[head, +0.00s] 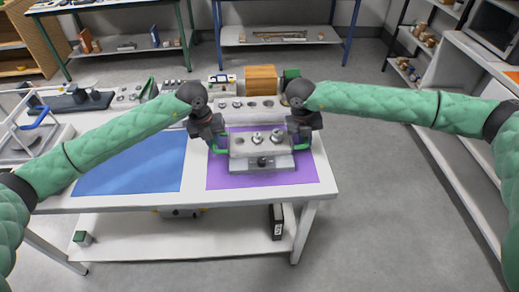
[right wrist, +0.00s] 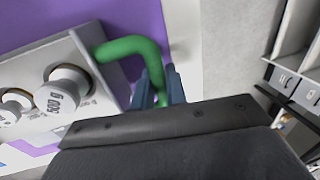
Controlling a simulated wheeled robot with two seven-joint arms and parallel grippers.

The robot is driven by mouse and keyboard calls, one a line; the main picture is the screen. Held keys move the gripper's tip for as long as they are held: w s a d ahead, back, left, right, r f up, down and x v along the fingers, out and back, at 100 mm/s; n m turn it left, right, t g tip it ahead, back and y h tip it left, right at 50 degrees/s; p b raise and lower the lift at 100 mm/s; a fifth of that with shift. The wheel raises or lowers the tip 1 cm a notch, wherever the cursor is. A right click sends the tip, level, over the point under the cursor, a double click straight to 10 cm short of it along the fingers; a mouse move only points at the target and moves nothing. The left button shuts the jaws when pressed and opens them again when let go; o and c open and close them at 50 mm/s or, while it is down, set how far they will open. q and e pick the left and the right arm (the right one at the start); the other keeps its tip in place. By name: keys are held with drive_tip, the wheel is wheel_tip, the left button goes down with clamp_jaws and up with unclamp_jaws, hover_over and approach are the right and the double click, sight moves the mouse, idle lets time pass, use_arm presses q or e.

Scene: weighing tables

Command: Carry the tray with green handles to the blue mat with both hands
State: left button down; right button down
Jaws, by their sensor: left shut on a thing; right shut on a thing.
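The grey tray (head: 242,163) with green handles is over the purple mat (head: 308,182) in the head view, with metal weights (head: 276,136) in it. My left gripper (head: 216,143) is shut on its left green handle (head: 220,150). My right gripper (head: 302,140) is shut on the right handle. In the right wrist view, the right handle (right wrist: 130,47) runs between the fingers (right wrist: 160,90), beside a weight marked 500 g (right wrist: 62,92). The blue mat (head: 135,168) lies empty to the left. I cannot tell whether the tray touches the purple mat.
Behind the tray stand a grey weight block (head: 262,108), a wooden box (head: 262,78) and a green item (head: 291,75). A scale and other equipment (head: 75,100) fill the back left of the white table (head: 325,172). Floor is open to the right.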

use_arm(q)
drive_tip(key=shift+r, duration=0.15)
use_arm(e)
drive_tip(key=shift+r, duration=0.15)
